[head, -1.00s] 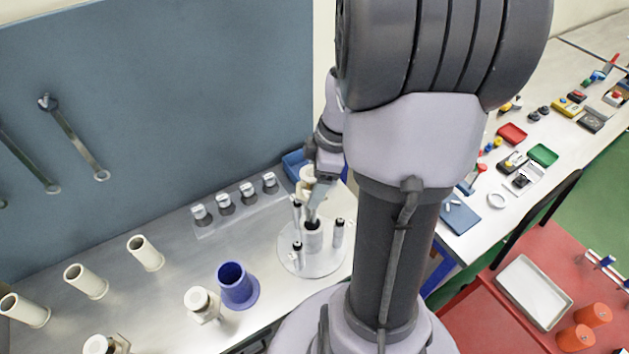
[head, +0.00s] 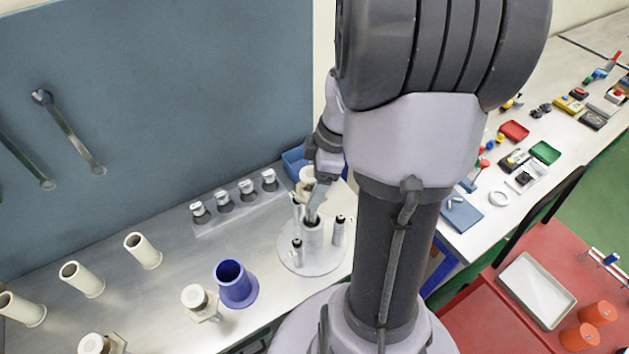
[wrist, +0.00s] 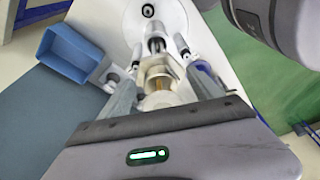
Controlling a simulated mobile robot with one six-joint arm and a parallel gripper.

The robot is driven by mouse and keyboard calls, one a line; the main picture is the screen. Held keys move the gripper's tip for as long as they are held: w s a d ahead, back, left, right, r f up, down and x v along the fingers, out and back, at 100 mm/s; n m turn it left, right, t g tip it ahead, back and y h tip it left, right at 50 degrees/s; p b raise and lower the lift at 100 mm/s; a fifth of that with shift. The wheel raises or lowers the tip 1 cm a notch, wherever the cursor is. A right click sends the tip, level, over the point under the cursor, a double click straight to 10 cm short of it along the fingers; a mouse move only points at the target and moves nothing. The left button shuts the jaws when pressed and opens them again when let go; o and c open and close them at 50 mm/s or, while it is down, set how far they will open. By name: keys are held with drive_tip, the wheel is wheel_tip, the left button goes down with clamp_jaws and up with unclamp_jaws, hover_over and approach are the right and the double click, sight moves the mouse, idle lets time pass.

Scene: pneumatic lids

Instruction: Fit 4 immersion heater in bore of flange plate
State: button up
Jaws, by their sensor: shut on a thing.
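The flange plate (head: 325,263) is a pale round disc on the bench, with a light tube standing at its middle and several slim dark-topped posts around it. My gripper (head: 313,214) points down right over the middle tube. In the wrist view my gripper (wrist: 158,68) is shut on a pale hex-bodied fitting (wrist: 158,76), which looks like the immersion heater. The plate (wrist: 170,22) shows beyond it with a dark round hole. The held part is mostly hidden by the fingers in the head view. I cannot tell whether its lower end is inside the bore.
A rack (head: 237,204) with several metal-capped parts is at the back. A blue flanged cup (head: 236,284), a cream capped part (head: 199,302) and cream tubes (head: 143,251) stand to the left.

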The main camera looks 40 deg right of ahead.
sight(314, 212)
drive_tip(key=shift+f+b, duration=5.4)
drive_tip(key=shift+f, duration=0.4)
drive_tip(key=o, duration=1.4)
drive_tip(key=shift+r, duration=0.15)
drive_tip(key=p+v, duration=0.5)
drive_tip(key=v, duration=0.2)
drive_tip(key=shift+p, duration=0.35)
drive_tip(key=p+v, duration=0.5)
drive_tip(key=v, duration=1.2)
drive_tip(key=shift+d+r, duration=0.1)
